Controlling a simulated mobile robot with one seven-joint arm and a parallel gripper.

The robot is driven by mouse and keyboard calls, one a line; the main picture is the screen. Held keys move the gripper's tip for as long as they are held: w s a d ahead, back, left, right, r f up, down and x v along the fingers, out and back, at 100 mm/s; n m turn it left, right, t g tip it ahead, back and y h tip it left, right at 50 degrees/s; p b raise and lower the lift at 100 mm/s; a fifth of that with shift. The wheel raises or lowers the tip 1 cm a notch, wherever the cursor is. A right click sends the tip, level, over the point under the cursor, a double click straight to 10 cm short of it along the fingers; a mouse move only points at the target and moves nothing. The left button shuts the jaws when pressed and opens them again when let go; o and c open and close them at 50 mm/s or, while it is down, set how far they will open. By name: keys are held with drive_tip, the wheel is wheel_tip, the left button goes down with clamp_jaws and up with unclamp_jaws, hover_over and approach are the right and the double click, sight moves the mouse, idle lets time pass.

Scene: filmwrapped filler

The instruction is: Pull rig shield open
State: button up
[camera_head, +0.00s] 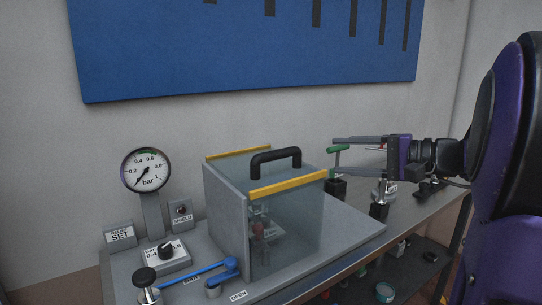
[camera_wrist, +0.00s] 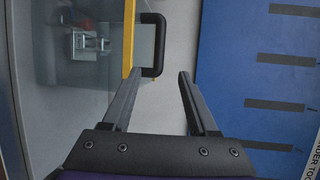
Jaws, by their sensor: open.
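The rig shield (camera_head: 290,225) is a clear box-like cover with yellow top edges, standing on the grey rig base. Its black bar handle (camera_head: 275,157) rises from the top. In the wrist view the handle (camera_wrist: 158,45) shows beside the yellow edge (camera_wrist: 128,40), just beyond my fingertips. My gripper (camera_head: 335,157) is right of the handle in the head view, fingers pointing left towards it. In the wrist view my gripper (camera_wrist: 160,72) is open and empty, the left fingertip close to the handle's near end. I cannot tell whether they touch. A red-topped part is blurred behind the clear panel.
A blue board (camera_head: 240,50) hangs on the wall behind. Bench space is narrow.

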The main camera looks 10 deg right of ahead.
sight(282, 155)
drive_tip(key=x, duration=1.7)
drive_tip(key=shift+s+f, duration=0.1)
drive_tip(key=shift+s, duration=0.05)
clamp_jaws()
idle(0.7)
